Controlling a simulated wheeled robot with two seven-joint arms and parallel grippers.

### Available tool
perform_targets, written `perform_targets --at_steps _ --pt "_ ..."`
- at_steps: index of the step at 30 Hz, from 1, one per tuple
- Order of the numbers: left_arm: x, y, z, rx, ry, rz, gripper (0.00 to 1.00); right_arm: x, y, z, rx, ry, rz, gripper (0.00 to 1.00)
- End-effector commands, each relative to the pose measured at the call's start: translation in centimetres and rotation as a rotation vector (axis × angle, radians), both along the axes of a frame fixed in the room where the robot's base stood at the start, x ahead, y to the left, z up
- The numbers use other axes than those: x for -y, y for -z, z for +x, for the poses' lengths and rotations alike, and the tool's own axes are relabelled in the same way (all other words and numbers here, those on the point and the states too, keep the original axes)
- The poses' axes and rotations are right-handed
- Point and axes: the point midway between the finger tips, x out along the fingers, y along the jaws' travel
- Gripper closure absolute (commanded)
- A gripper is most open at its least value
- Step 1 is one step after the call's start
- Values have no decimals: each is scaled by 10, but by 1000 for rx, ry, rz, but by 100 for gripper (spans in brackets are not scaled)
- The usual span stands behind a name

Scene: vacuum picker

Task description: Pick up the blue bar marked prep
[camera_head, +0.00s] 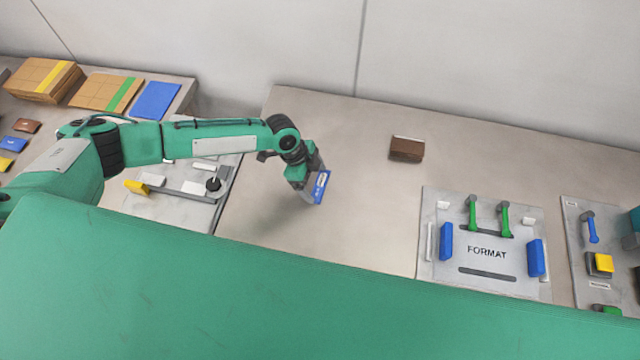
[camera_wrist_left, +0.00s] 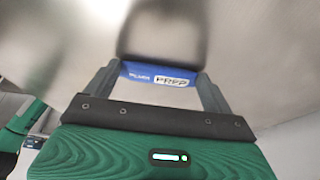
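The blue bar (camera_wrist_left: 160,75) with a white PREP label sits between the two fingers of my left gripper (camera_wrist_left: 158,82) in the left wrist view. The fingers touch its two ends, so the gripper looks shut on it. In the head view the blue bar (camera_head: 322,187) shows at the tip of my left gripper (camera_head: 313,189), over the bare middle of the table. A dark blurred patch lies beyond the bar in the wrist view; the height of the bar above the table is hard to tell. My right gripper is not in view.
A grey FORMAT plate (camera_head: 487,275) with blue blocks and green handles is at the right. A brown block (camera_head: 407,149) lies at the back. A grey fixture (camera_head: 190,190) stands left; cardboard stacks (camera_head: 45,78) lie farther left. The table (camera_head: 350,230) between is clear.

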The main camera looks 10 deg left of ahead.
Motion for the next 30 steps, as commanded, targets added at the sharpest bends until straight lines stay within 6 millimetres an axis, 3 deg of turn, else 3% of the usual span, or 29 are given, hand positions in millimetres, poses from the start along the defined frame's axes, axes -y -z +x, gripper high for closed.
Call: perform_targets --at_steps 10,16,30 --pt "0 -4 0 1 1 -1 36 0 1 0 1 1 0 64" --pt "0 -24 1 2 0 -1 36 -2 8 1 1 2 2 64" --pt "0 -147 1 7 3 -1 36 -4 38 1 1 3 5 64"
